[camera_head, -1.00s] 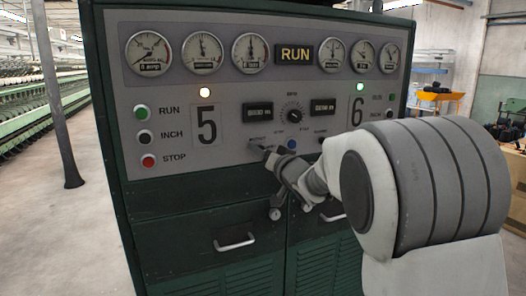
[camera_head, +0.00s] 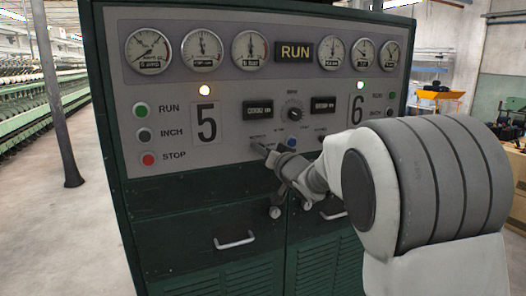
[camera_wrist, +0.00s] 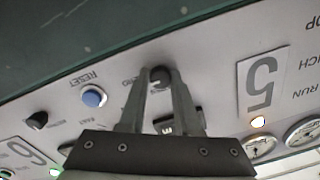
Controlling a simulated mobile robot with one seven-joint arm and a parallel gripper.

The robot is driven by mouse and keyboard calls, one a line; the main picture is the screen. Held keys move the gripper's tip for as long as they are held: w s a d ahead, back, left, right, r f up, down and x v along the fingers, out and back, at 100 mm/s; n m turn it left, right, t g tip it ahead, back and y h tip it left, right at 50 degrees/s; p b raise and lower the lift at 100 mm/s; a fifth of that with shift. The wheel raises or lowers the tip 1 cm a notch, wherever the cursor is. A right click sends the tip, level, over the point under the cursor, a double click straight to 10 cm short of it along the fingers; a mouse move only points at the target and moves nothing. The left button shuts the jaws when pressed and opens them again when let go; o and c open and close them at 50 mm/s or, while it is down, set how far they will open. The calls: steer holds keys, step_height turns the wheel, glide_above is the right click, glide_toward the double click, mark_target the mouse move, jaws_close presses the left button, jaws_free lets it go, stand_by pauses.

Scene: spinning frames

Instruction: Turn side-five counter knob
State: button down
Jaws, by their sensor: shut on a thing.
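The side-five counter knob (camera_wrist: 160,76) is a small dark round knob on the grey panel. In the wrist view it sits between the tips of my gripper (camera_wrist: 159,84), which is shut on it. In the head view my gripper (camera_head: 263,151) reaches the panel below the left counter display (camera_head: 257,110), and the knob is mostly hidden there. A large "5" label (camera_head: 207,122) is left of that display. It shows upside down in the wrist view (camera_wrist: 261,82).
A blue reset button (camera_wrist: 93,97) is close beside the gripper, and a dark knob (camera_wrist: 37,120) lies beyond it. A central dial (camera_head: 294,114) is above. Green, black and red buttons (camera_head: 148,159) are at left. Drawer handles (camera_head: 234,240) stick out below.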

steer(key=n+b, duration=0.9)
steer(key=n, duration=0.7)
steer(key=shift+n+h+b, duration=0.4)
steer(key=shift+n, duration=0.3)
steer(key=c, duration=0.6)
jaws_free()
steer(key=shift+s, duration=0.15)
